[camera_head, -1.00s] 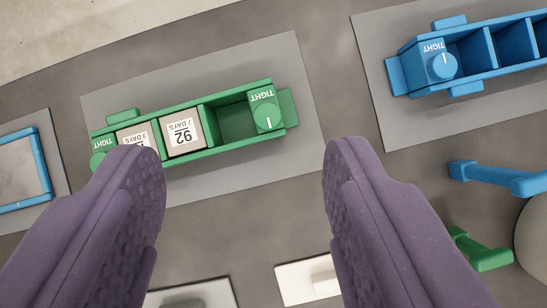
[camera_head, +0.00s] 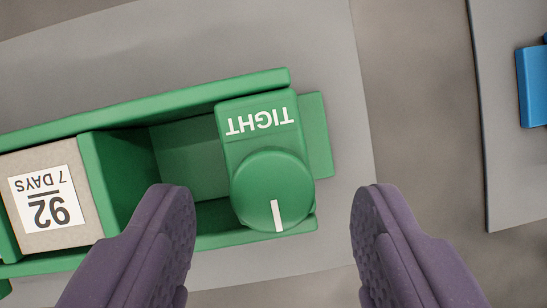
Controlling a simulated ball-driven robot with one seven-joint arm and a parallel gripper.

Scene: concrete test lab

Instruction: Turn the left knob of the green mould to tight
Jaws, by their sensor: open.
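The green mould (camera_head: 190,100) shows its picture-right end, with its lettering upside down; read upright, this is its left end. The round green knob (camera_head: 270,188) there has a white line pointing down in the picture, away from the word TIGHT (camera_head: 260,121) on the far side. My gripper (camera_head: 273,205) is open and empty. Its purple fingers appear left and right of the knob with gaps on both sides. The left finger covers part of the mould's front wall. How far the fingertips are above the knob I cannot tell. The mould's other end is out of view.
The compartment beside the knob is empty. The mould lies on a pale grey mat (camera_head: 335,60). A blue part (camera_head: 533,88) lies on another mat (camera_head: 508,170) at right; the strip between is bare.

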